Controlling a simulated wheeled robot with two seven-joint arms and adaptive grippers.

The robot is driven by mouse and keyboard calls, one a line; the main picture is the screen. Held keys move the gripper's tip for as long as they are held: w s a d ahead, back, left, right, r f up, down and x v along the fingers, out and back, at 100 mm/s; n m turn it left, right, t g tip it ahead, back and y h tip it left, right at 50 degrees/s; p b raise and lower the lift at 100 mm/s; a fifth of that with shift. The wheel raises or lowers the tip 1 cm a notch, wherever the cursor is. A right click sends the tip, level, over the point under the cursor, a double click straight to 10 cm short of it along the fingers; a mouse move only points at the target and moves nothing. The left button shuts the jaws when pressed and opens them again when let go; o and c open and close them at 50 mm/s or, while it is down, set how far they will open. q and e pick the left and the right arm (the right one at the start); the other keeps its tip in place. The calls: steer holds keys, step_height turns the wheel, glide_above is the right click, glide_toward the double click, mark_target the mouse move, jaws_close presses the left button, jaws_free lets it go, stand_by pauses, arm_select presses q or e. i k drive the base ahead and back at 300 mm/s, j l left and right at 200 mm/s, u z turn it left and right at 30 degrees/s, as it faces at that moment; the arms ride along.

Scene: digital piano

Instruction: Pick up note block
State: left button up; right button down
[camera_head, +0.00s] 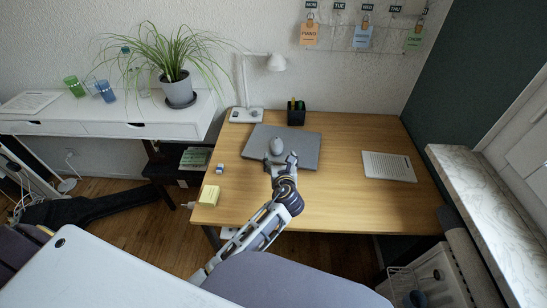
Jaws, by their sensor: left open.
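The yellow note block (209,195) lies on the wooden desk (340,210), close to its left front corner. My left gripper (280,160) is open and reaches over the desk to the right of the note block and farther back, clearly apart from it. Its fingers are at the front part of a closed grey laptop (303,150), just in front of a rounded grey object (276,146). I cannot tell whether the fingers touch either one. My right gripper is not in view.
A small blue-and-white item (220,168) lies behind the note block. A black pen holder (296,117) and a white lamp (246,114) stand at the back. The desk's front middle is clear.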

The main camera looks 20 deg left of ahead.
mark_target(209, 197)
steer(key=u, duration=1.4)
